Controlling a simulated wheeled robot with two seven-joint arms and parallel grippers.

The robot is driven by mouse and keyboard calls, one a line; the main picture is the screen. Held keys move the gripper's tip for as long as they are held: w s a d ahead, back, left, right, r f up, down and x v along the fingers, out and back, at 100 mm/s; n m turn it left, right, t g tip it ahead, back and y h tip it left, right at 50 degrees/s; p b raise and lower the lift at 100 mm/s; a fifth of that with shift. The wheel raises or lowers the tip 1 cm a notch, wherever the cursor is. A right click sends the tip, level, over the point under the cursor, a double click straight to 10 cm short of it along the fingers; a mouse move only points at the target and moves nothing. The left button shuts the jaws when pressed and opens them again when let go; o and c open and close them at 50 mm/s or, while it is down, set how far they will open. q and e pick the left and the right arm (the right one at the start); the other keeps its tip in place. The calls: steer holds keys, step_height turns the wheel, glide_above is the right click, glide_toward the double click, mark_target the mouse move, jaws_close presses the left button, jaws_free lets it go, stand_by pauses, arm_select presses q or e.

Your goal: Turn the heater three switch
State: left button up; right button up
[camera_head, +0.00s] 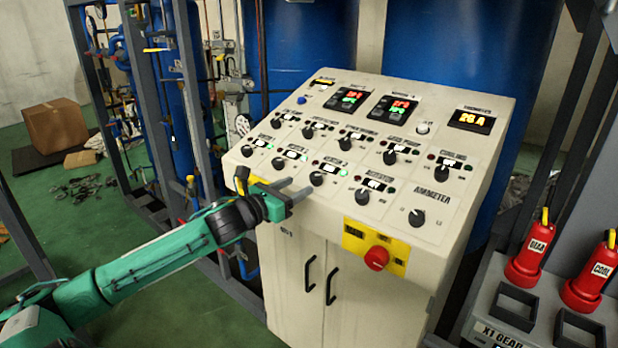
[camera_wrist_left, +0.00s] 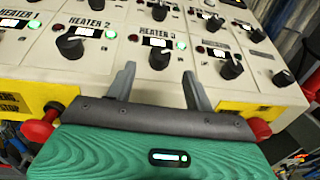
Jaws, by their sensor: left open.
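The heater three switch is a black knob (camera_wrist_left: 158,58) on a sloped cream panel, under a "HEATER 3" label in the left wrist view. A lit white display sits just above it, with a red lamp to its left and a green lamp to its right. In the head view the knob (camera_head: 316,179) is in the panel's lowest row. My left gripper (camera_head: 294,190) is open and empty at the panel's front edge. In the wrist view its two fingers (camera_wrist_left: 160,84) point toward the knob, one on either side and short of it. My right gripper is out of view.
Other knobs flank it, including the heater two knob (camera_wrist_left: 70,46) and another knob (camera_wrist_left: 232,66) at right. A red stop button (camera_head: 376,258) on a yellow plate sticks out from the cabinet front. Red bottles (camera_head: 526,262) stand in a rack at right.

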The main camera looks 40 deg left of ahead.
mark_target(311, 178)
arm_select(q)
steer(key=w, duration=0.1)
steer(key=w+p, duration=0.1)
steer(key=w, duration=0.1)
steer(key=shift+w+d+r, duration=0.15)
steer(key=shift+w+d, duration=0.15)
steer(key=shift+w+d+p, duration=0.15)
steer(key=shift+w+p, duration=0.35)
steer(key=shift+w, duration=0.5)
steer(key=c, duration=1)
